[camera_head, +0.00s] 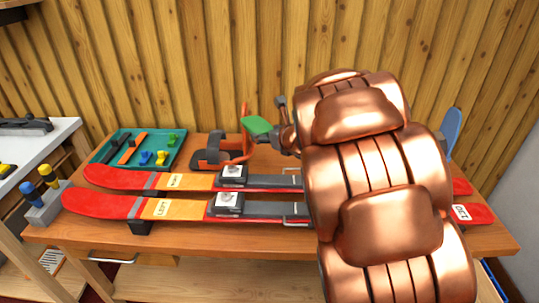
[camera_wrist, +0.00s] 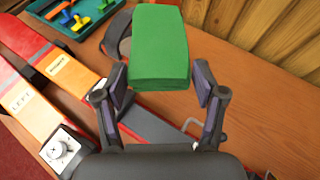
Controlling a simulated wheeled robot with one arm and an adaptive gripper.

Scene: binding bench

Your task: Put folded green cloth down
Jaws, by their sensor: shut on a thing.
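The folded green cloth (camera_wrist: 160,48) is a bright green block shape in the wrist view, with its near end between the two fingers. In the head view the cloth (camera_head: 257,126) is held above the bench beside the orange-and-grey piece. My gripper (camera_wrist: 163,85) is shut on the cloth; in the head view my gripper (camera_head: 277,133) shows partly at the end of my copper-coloured arm. The wooden bench (camera_head: 290,246) lies below. My arm hides the bench's right middle part.
Two red-and-orange skis (camera_head: 105,207) lie along the bench. A teal tray (camera_head: 165,158) with small tools is at back left. An orange-and-grey piece (camera_head: 210,153) stands behind the skis. A grey holder (camera_head: 48,207) sits at the left edge. Bare wood shows in the wrist view (camera_wrist: 255,120).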

